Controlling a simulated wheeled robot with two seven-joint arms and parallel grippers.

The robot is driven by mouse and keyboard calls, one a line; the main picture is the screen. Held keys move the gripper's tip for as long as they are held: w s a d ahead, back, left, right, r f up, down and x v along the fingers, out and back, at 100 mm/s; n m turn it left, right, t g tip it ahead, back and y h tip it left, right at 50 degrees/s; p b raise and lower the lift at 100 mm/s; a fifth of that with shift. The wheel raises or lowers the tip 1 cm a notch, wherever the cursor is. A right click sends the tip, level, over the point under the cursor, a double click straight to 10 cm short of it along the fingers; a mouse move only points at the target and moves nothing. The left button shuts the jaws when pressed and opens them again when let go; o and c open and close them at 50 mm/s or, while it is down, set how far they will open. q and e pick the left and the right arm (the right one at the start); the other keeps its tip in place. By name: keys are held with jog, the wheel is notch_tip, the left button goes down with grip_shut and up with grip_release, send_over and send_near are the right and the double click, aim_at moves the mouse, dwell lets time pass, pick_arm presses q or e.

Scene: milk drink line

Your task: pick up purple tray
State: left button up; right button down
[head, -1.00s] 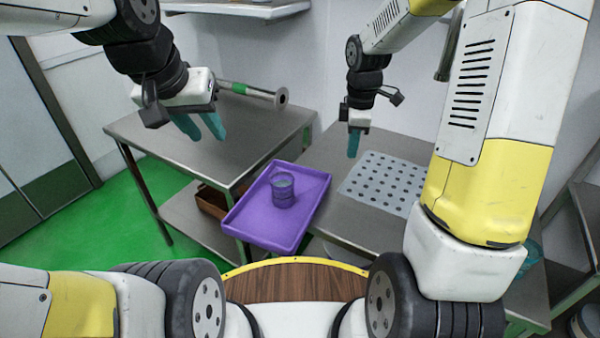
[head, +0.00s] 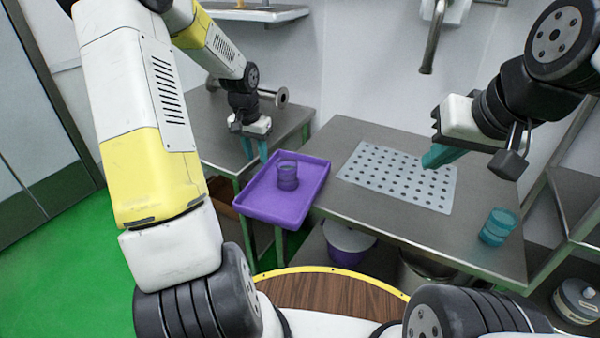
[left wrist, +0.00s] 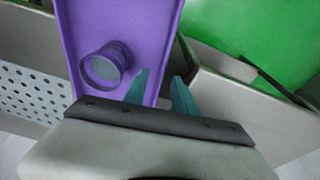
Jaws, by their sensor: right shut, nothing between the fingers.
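The purple tray (head: 262,205) lies between the left table and the right table, with a dark bluish translucent cup (head: 288,176) upright on it. My left gripper (head: 256,152) is open and empty at the tray's far left edge. In the left wrist view, the tray (left wrist: 120,22) and cup (left wrist: 104,68) show ahead of the gripper (left wrist: 160,90). There, one finger overlaps the tray and the other lies just outside its edge; I cannot tell whether they touch it. My right gripper (head: 442,157) is shut and empty above the right table, right of the tray.
A perforated grey mat (head: 400,178) lies on the right table (head: 355,212). A teal glass (head: 498,227) stands near that table's right end. A metal pipe piece (head: 280,97) is on the left table. A white-and-purple bucket (head: 348,242) is below.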

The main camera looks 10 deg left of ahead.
aim_at(258, 172)
pick_arm(q)
jog(key=f, duration=0.6)
jog(key=shift+w+a+f, duration=0.25)
jog(key=shift+w+f, duration=0.1)
jog(key=shift+f, duration=0.05)
grip_shut()
dwell(1.0)
